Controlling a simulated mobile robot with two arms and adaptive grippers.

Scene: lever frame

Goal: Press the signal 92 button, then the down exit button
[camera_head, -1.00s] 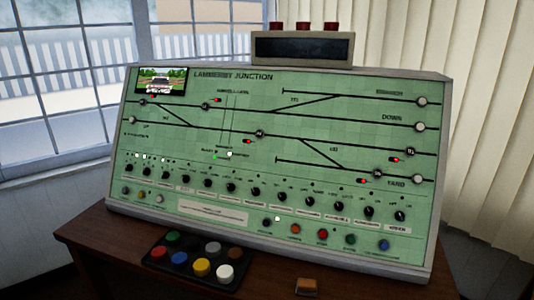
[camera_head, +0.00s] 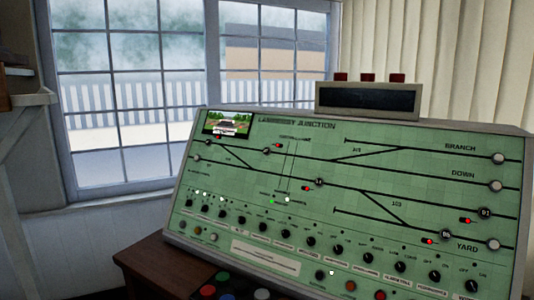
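The green signal panel (camera_head: 300,205), titled Lammerby Junction, fills the lower right of the view. The pale round button (camera_head: 495,186) at the right end of the line labelled Down is the down exit button. Several black numbered buttons sit on the track lines, including one (camera_head: 485,213) at the right, one (camera_head: 446,234) on the Yard line and one (camera_head: 320,182) near the middle. Their numbers are too small to read surely, so I cannot tell which is signal 92. Neither of my grippers is in view.
The panel stands on a brown wooden desk (camera_head: 146,262). A box with red tops (camera_head: 367,100) sits on the panel's top. Coloured knobs (camera_head: 223,276) are partly cut off at the bottom. A window (camera_head: 130,100) is behind, with a pale curtain (camera_head: 450,60) at the right.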

